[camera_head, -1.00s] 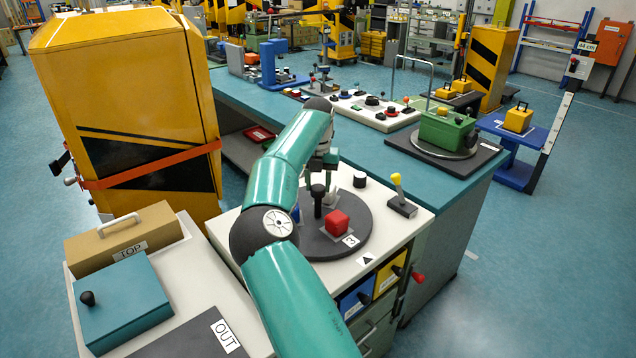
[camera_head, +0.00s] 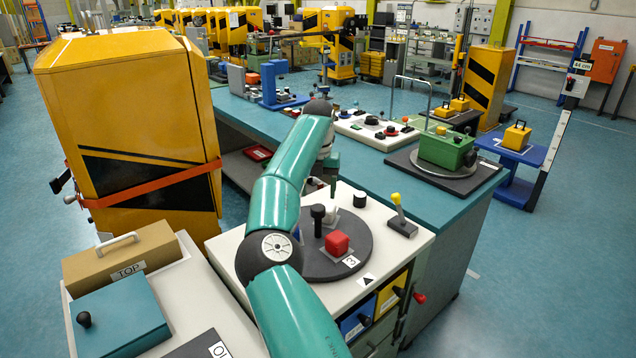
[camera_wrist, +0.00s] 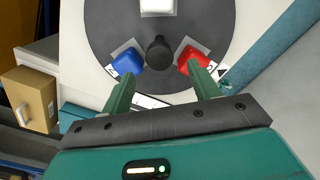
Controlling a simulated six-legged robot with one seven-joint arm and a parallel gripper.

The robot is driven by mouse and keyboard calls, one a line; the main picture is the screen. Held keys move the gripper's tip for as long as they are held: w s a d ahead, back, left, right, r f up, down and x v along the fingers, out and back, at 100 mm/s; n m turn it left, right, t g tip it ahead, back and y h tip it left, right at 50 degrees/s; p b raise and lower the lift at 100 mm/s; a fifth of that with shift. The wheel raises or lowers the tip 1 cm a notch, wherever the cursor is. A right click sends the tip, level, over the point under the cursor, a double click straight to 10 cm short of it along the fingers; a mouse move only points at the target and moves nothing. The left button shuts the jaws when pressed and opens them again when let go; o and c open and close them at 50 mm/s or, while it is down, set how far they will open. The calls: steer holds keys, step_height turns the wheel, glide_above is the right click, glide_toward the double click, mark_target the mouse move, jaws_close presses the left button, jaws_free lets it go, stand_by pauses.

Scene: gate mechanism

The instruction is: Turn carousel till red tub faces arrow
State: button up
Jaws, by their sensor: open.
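The dark grey carousel (camera_head: 352,222) lies on a white cabinet top. The red tub (camera_head: 337,243) sits at its front, with a "3" tag beside it. The arrow tag (camera_head: 367,279) is on the white top, a little right of the red tub's tag. A black upright knob (camera_head: 318,220) stands on the carousel. In the wrist view, the blue tub (camera_wrist: 125,61), the red tub (camera_wrist: 192,60) and the white tub (camera_wrist: 157,7) surround the knob (camera_wrist: 158,52). My gripper (camera_wrist: 162,80) is open and empty, its fingers spread above the carousel on either side of the knob's line.
A yellow-knobbed lever (camera_head: 400,218) and a black knob (camera_head: 359,199) stand on the top beside the carousel. Blue and yellow drawer bins (camera_head: 390,293) are below. A teal bench (camera_head: 470,187) runs behind; a tan case (camera_head: 120,255) stands at left.

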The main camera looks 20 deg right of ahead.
steer(key=shift+d+r, duration=0.1)
steer(key=shift+r, duration=1.3)
steer(key=s+d+r+n+t+y, duration=0.25)
steer(key=s+d+n, duration=0.2)
steer(key=s, duration=0.25)
steer(key=s+d+r+n+t+y, duration=0.1)
steer(key=s+d+r+n, duration=0.2)
steer(key=s+d, duration=0.3)
steer(key=s+a+f+n+t+h, duration=0.1)
steer(key=s+a+f+n, duration=0.1)
steer(key=s+a+n, duration=1.1)
steer(key=s+a+f+n+t+h, duration=0.1)
steer(key=s+a+f+n+h, duration=0.1)
steer(key=s+a+n, duration=1.1)
steer(key=shift+s+a+f+n, duration=0.25)
steer(key=shift+a+n, duration=1.2)
steer(key=shift+n, duration=3.1)
